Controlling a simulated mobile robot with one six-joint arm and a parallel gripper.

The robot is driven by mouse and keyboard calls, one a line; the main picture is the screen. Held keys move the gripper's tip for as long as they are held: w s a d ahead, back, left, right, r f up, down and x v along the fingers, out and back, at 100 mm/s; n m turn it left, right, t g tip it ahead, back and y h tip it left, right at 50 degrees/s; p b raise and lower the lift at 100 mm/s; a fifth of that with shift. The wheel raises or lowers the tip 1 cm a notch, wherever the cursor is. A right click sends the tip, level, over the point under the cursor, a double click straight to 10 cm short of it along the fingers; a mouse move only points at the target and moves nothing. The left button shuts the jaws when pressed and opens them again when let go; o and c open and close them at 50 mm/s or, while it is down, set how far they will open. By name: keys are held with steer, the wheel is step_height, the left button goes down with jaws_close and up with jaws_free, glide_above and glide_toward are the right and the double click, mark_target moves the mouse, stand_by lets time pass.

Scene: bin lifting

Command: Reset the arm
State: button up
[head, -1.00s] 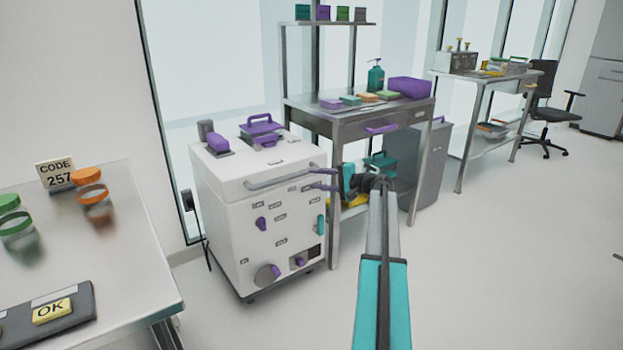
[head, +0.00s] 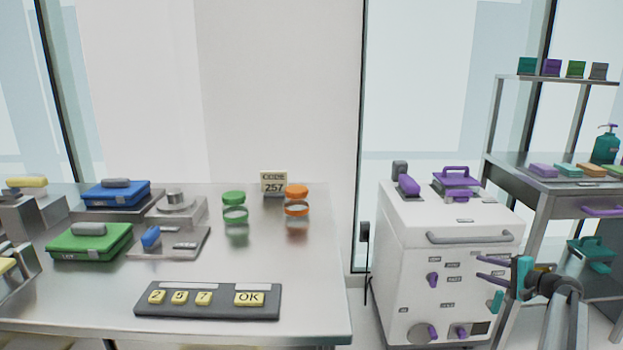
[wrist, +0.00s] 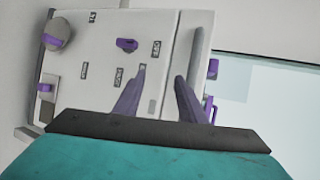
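My gripper (head: 496,269) shows at the lower right of the head view, at the end of my grey arm, in front of the white cabinet. Its two purple fingers are apart, with nothing between them. In the wrist view the fingers (wrist: 157,95) also stand apart and empty, with the cabinet's white front (wrist: 105,70) behind them. The white cabinet (head: 400,275) has a grey bar handle (head: 468,237) and purple knobs. I cannot tell the distance between the fingers and the cabinet.
A steel table (head: 70,310) on the left bears a blue case (head: 115,194), a green case (head: 90,242), jars with green and orange lids, and a keypad (head: 208,301). A metal bench (head: 545,205) stands at the right. A floor gap lies between table and cabinet.

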steer(key=s+a+f+n+g+p, duration=0.2)
steer(key=s+a+f+g, duration=0.1)
steer(key=a+f, duration=0.55)
steer(key=s+a+f+n+g+y+p, duration=0.1)
steer(key=s+a+f+g+p, duration=0.35)
steer(key=a, duration=0.75)
steer(key=s+a+f+n+g+p, duration=0.1)
steer(key=a+f+n, duration=0.1)
steer(key=a+f, duration=0.7)
steer(key=s+a+f+n+g+p, duration=0.25)
steer(key=s+a+f+g, duration=0.2)
steer(key=s+a, duration=0.75)
steer(key=s+a+n+g+h+p, duration=0.2)
steer(key=s+a+n+h+p, duration=0.1)
steer(key=s, duration=1.1)
steer(key=s+a+f+n+g+h+p, duration=0.1)
steer(key=s+a+n+g+h+p, duration=0.2)
steer(key=s, duration=1)
steer(key=shift+s+f+n+g+h+p, duration=0.35)
steer(key=shift+n+p, duration=0.1)
steer(key=shift+p, duration=0.65)
steer(key=shift+r, duration=0.1)
